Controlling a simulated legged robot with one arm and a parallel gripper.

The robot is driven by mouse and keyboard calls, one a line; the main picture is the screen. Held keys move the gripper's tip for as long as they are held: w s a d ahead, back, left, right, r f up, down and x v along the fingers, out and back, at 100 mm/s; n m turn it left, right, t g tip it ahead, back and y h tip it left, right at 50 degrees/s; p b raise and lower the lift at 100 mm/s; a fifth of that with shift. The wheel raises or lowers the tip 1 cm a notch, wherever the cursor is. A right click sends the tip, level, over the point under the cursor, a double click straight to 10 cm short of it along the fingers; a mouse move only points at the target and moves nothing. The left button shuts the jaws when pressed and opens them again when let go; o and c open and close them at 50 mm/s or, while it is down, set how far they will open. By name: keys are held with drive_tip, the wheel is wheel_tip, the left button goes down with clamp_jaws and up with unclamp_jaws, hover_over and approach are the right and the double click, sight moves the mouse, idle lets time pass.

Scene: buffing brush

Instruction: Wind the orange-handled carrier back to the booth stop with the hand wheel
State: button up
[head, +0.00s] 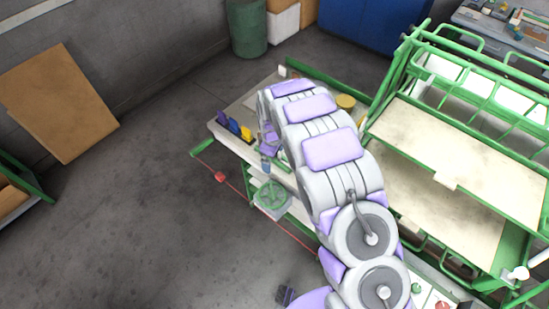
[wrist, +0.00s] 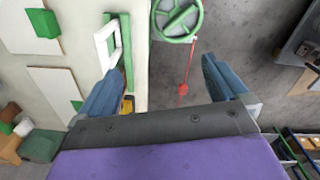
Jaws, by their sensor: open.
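The green hand wheel (head: 271,195) is on the side of the green-framed bench, left of my arm in the head view. In the wrist view the wheel (wrist: 178,39) shows at the top, beyond my fingers and apart from them. In the head view my gripper (head: 267,150) is mostly hidden by my arm above the bench. I cannot pick out the orange-handled carrier for sure in either view. The booth stop cannot be made out either.
Blue and yellow blocks (head: 234,127) stand on the bench's left end. A red tag (head: 220,177) lies on a red line along the floor; the wrist view shows a red tag (wrist: 182,87) too. Green-railed shelving (head: 440,130) fills the right.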

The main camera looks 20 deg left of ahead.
drive_tip(key=shift+a+r, duration=0.2)
drive_tip(key=shift+r, duration=0.6)
